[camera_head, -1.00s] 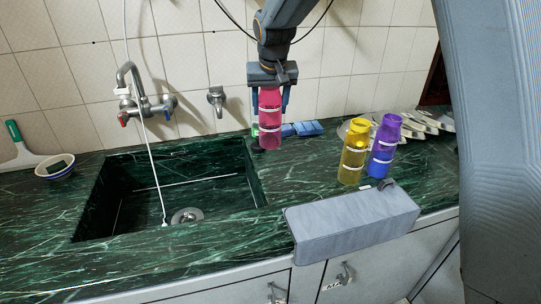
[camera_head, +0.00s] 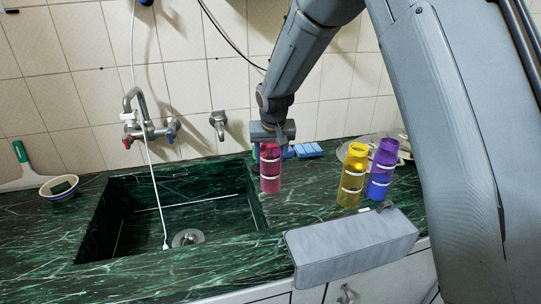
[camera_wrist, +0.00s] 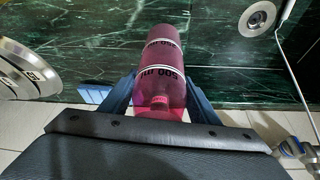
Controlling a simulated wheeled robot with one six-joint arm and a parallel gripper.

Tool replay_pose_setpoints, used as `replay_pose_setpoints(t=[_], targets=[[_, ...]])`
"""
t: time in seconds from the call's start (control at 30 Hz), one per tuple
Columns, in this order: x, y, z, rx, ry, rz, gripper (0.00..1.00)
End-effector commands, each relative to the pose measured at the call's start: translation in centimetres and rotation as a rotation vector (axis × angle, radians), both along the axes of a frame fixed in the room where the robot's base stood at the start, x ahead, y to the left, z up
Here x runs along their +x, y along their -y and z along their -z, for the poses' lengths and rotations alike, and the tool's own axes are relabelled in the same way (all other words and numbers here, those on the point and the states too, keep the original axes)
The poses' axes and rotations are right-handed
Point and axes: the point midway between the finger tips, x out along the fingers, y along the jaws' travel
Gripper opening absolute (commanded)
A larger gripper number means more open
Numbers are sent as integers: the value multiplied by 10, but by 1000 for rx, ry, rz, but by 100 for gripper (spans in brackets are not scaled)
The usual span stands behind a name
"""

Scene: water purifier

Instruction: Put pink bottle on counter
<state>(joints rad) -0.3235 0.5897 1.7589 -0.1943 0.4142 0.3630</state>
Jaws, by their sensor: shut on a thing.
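The pink bottle (camera_head: 270,170) is upright under my gripper (camera_head: 270,146), near the right edge of the sink in the head view. In the wrist view the pink bottle (camera_wrist: 163,62) sits between the two blue-grey fingers of my gripper (camera_wrist: 160,92), which is shut on it. The bottle's base appears close to the green marble counter (camera_head: 300,207); I cannot tell whether it touches. The gripper's fingers are mostly hidden in the head view.
A yellow bottle (camera_head: 352,176) and a purple bottle (camera_head: 382,170) stand on the counter to the right. The sink (camera_head: 165,215) is open at left. A grey box-like piece (camera_head: 350,250) is at the front edge. A blue item (camera_head: 305,150) lies behind.

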Motion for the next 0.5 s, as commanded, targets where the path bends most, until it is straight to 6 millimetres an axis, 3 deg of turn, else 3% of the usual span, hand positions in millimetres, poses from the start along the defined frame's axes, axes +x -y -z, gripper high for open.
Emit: replay_pose_setpoints(t=[0.03, 0.07, 0.17, 0.5], targets=[[0, 0, 2, 0, 0, 0, 30], [0, 0, 3, 0, 0, 0, 57], [0, 0, 2, 0, 0, 0, 74], [0, 0, -1, 0, 0, 0, 74]])
